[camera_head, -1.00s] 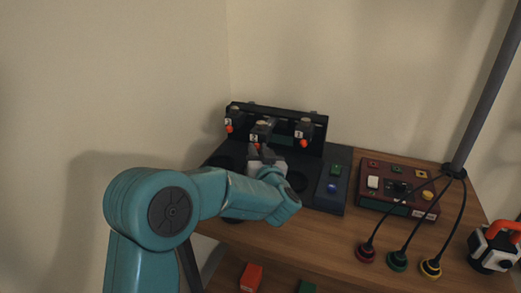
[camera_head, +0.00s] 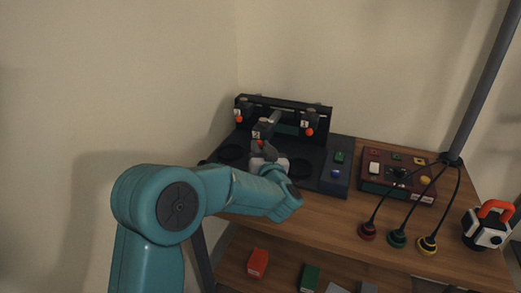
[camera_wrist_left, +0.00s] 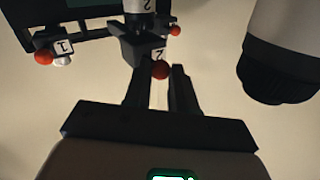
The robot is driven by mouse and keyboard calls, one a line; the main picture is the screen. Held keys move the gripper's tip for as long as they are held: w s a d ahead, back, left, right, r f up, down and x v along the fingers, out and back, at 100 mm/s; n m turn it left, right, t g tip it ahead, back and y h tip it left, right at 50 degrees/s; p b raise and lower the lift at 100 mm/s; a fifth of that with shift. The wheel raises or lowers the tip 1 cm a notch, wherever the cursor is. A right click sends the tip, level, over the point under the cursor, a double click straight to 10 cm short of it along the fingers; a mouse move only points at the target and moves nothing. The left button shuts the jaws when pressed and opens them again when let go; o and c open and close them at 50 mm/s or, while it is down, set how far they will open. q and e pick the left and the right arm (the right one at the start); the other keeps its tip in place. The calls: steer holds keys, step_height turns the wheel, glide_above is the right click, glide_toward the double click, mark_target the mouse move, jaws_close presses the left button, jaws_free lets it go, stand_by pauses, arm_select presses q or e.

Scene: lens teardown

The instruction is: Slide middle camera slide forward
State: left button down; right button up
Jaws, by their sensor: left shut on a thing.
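The middle camera slide (camera_head: 262,131), labelled 2, is a dark block with an orange-red knob on the black rack. It stands out in front of the slides on either side, with a grey rod (camera_head: 273,118) showing behind it. My left gripper (camera_head: 267,150) is at its front and shut on it. In the left wrist view, the fingers (camera_wrist_left: 160,82) are on either side of the red knob (camera_wrist_left: 160,70) under the block labelled 2 (camera_wrist_left: 145,45). The exact contact is dark there. The right gripper is not in view.
The left slide (camera_head: 240,110) and right slide (camera_head: 309,120) sit back at the rack (camera_head: 290,103). A dark panel with green and blue buttons (camera_head: 336,173) is right of my gripper.

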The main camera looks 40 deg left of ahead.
arm_select(q)
steer(key=shift+s+f, duration=0.1)
steer(key=shift+f, duration=0.15)
steer(key=c, duration=1)
jaws_free()
steer(key=shift+s+r, duration=0.1)
steer(key=shift+o, duration=0.3)
steer(key=shift+s+d+r, duration=0.1)
steer(key=shift+s+r, duration=0.05)
steer(key=shift+r, duration=0.05)
steer(key=v, duration=1.6)
steer(key=shift+f+p, duration=0.15)
steer(key=shift+p, duration=0.15)
steer(key=shift+d, duration=0.1)
